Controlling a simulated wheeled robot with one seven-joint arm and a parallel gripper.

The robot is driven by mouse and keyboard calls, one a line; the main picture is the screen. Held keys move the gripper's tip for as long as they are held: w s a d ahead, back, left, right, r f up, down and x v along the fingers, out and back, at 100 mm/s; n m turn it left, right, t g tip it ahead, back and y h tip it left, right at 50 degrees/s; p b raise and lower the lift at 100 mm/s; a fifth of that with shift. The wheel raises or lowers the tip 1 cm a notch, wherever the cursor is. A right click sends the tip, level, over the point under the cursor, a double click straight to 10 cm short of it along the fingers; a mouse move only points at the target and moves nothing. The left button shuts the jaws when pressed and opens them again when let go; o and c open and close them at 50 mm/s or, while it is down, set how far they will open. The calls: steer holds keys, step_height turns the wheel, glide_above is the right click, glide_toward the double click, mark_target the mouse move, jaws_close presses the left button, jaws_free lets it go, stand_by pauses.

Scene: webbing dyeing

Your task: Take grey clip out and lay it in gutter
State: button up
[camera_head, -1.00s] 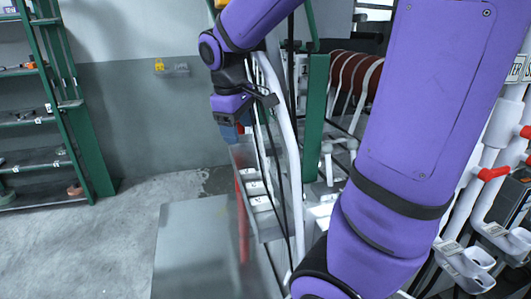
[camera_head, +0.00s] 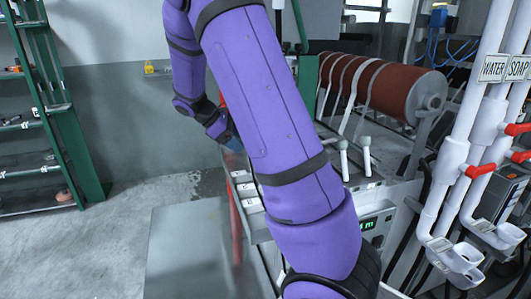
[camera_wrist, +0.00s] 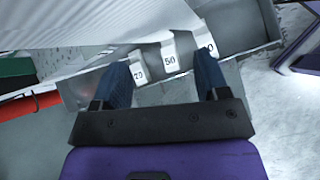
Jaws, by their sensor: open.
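My gripper (camera_wrist: 163,80) is open in the wrist view, its two blue fingers apart with nothing seen held between them. Below the fingers is a grey metal trough (camera_wrist: 240,30) with white number tags (camera_wrist: 170,55) in it, one reading 50. In the head view the tags (camera_head: 247,190) show in a row beside my arm, at the left side of the machine. There my gripper (camera_head: 233,143) is mostly hidden behind my arm, with a bit of blue showing. I cannot make out a grey clip in either view.
A machine with a red-brown roller (camera_head: 385,88) and pale straps stands behind my arm. White pipes with red valves (camera_head: 480,171) are at the right. A green shelf (camera_head: 60,110) is at the far left. The floor (camera_head: 120,235) between is clear.

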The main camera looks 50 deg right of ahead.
steer(key=w+d+f+n+g+h, duration=0.2)
steer(key=w+d+f+n+h, duration=0.1)
steer(key=w+d+f+h, duration=0.15)
steer(key=shift+n, duration=0.3)
steer(key=shift+w+d+r+x, duration=0.15)
steer(key=shift+x, duration=1.7)
steer(key=shift+w+d+r+x, duration=0.1)
steer(key=shift+x, duration=1.8)
steer(key=shift+w+d+r+x, duration=0.15)
steer(key=shift+x, duration=1.7)
steer(key=c, duration=1)
steer(key=shift+r, duration=0.15)
steer(key=shift+r, duration=0.65)
steer(key=shift+w+a+r, duration=0.1)
steer(key=shift+a+r, duration=0.05)
steer(key=shift+r, duration=0.35)
steer(key=shift+w+a+r, duration=0.15)
steer(key=shift+r, duration=0.35)
steer(key=w+a, duration=0.3)
steer(key=a, duration=0.2)
steer(key=w+a, duration=0.3)
steer(key=a, duration=0.2)
steer(key=w+a, duration=0.3)
steer(key=a, duration=0.1)
steer(key=shift+a+f, duration=0.1)
steer(key=shift+a, duration=0.3)
